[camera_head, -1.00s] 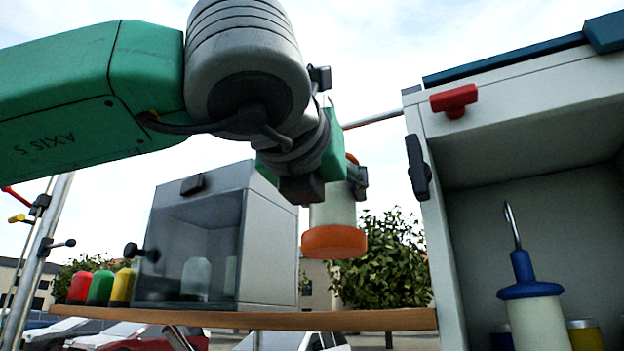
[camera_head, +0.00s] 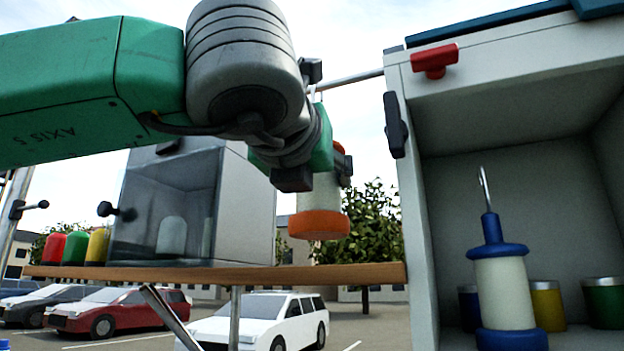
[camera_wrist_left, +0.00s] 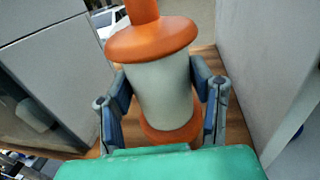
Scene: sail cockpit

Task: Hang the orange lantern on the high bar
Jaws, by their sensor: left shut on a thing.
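The orange lantern (camera_head: 319,222), with orange ends and a pale middle, hangs upright in the air in the head view. My left gripper (camera_head: 325,172) is shut around its body, partly hidden behind my wrist. In the left wrist view the two fingers (camera_wrist_left: 165,88) press on both sides of the pale body (camera_wrist_left: 160,92). A thin metal bar (camera_head: 352,79) runs from behind my arm to the cabinet at the right, above the lantern. The lantern's top and any contact with the bar are hidden or too small to tell. My right gripper is not in view.
A wooden shelf (camera_head: 340,273) lies below and behind the lantern. On it stand a grey glass-fronted box (camera_head: 170,205) and red, green and yellow bottles (camera_head: 75,248). The white open cabinet (camera_head: 408,200) at right holds a blue lantern (camera_head: 503,285) and several cans.

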